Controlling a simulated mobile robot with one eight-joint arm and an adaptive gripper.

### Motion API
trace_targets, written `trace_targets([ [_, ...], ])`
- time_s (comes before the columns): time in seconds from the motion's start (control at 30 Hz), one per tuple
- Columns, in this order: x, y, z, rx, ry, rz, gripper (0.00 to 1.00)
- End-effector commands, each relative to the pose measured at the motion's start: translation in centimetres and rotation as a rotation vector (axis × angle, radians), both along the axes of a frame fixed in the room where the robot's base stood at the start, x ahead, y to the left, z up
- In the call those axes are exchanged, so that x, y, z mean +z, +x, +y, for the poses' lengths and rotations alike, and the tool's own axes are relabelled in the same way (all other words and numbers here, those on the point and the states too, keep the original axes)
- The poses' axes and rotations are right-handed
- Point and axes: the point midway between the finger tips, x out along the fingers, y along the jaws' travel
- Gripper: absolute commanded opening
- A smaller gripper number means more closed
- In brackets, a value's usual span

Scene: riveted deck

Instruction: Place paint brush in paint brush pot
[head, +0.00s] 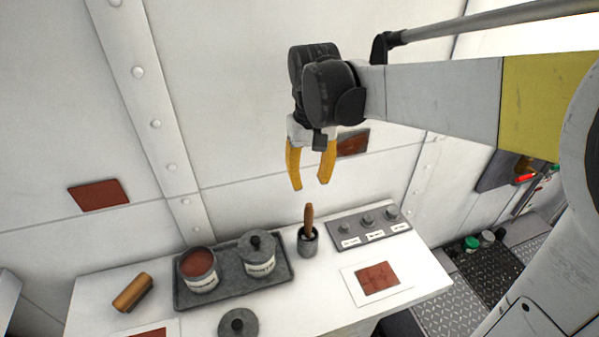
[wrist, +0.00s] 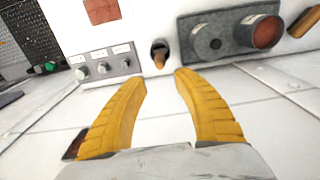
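The paint brush (head: 309,218) stands upright in the small dark grey paint brush pot (head: 308,243) on the white table, its wooden handle sticking up above the rim. In the wrist view the brush (wrist: 159,60) and the pot (wrist: 158,46) show just beyond the fingertips. My gripper (head: 311,186) has two yellow fingers, spread apart with nothing between them. It hangs above the pot, clear of the brush handle. The fingers also show empty in the wrist view (wrist: 160,78). The bristle end is hidden inside the pot.
Left of the pot, a dark tray (head: 236,287) holds an open can of red-brown paint (head: 199,268) and a lidded can (head: 258,255). A round lid (head: 238,322) and wooden-backed brush (head: 133,292) lie nearby. A knob panel (head: 369,230) and painted card (head: 378,278) are at right.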

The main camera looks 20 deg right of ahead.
Motion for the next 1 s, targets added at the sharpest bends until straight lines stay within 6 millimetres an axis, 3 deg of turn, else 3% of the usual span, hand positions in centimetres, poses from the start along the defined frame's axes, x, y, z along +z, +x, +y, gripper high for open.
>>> trace_targets([
  [0.27,1.5,-6.0,0.0,0.001,0.002,-0.240,0.36],
  [0.5,0.5,-10.9,-0.1,0.001,0.003,-0.495,0.36],
  [0.7,-0.3,-12.3,-0.1,0.001,0.003,-0.593,0.36],
  [1.0,-0.3,-12.4,-0.1,0.001,0.003,-0.603,0.36],
])
